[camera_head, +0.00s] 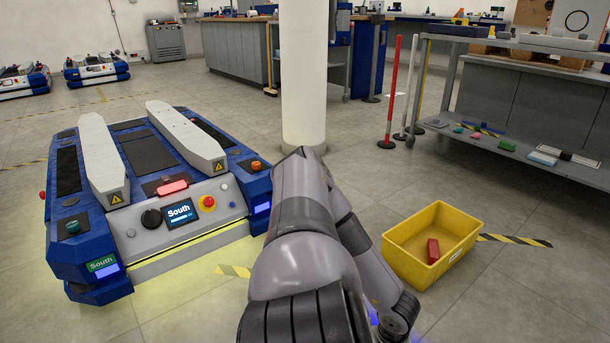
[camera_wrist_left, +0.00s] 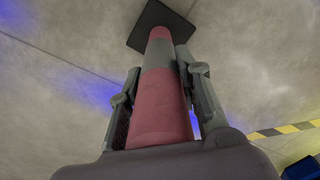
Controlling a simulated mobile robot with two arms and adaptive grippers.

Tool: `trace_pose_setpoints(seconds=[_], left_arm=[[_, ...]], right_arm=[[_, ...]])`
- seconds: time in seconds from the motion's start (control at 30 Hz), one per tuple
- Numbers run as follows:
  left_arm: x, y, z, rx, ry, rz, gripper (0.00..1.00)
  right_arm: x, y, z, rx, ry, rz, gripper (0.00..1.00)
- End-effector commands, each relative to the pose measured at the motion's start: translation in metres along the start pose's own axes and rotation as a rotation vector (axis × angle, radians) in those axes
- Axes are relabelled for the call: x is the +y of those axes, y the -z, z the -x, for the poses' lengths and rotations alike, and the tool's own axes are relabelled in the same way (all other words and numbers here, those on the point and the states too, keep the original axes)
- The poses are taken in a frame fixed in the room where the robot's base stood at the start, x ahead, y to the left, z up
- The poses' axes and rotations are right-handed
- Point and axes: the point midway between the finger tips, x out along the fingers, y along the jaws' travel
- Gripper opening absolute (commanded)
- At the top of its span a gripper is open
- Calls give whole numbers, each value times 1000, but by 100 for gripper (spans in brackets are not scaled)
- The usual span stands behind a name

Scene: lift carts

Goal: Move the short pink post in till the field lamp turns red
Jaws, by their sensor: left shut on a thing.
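In the left wrist view my left gripper (camera_wrist_left: 159,66) is shut around a pink post (camera_wrist_left: 160,115) with a grey band. The post runs down to a dark square base (camera_wrist_left: 150,32) at the floor; I cannot tell whether the base touches it. In the head view my grey arm hides the gripper and the post. The blue lift cart marked South (camera_head: 88,228) stands at the left. A red lamp (camera_head: 172,187) glows on its front panel, and a strip along its lower edge (camera_head: 190,249) glows yellow. I cannot tell which is the field lamp. My right gripper is out of view.
A yellow bin (camera_head: 408,266) with a red block (camera_head: 433,251) stands right of my arm. A white pillar (camera_head: 303,75) rises behind it. A red-and-white post (camera_head: 391,95) stands near the grey shelf (camera_head: 525,105). Striped tape marks the floor, with clear floor before the cart.

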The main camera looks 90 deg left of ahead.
Motion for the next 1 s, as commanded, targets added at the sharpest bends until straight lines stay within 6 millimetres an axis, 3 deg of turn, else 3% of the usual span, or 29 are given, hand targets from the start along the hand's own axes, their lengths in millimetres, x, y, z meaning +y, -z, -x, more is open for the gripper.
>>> trace_pose_setpoints(seconds=[0.47,0.5,0.83,1.0], left_arm=[[1,0,-5,0,-2,-1,0],[1,0,-5,0,-2,0,33],[0,0,-5,0,-1,0,55],[0,0,-5,0,-1,0,55]], right_arm=[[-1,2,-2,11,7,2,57],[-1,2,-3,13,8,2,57],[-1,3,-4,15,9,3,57],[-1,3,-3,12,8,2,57]])
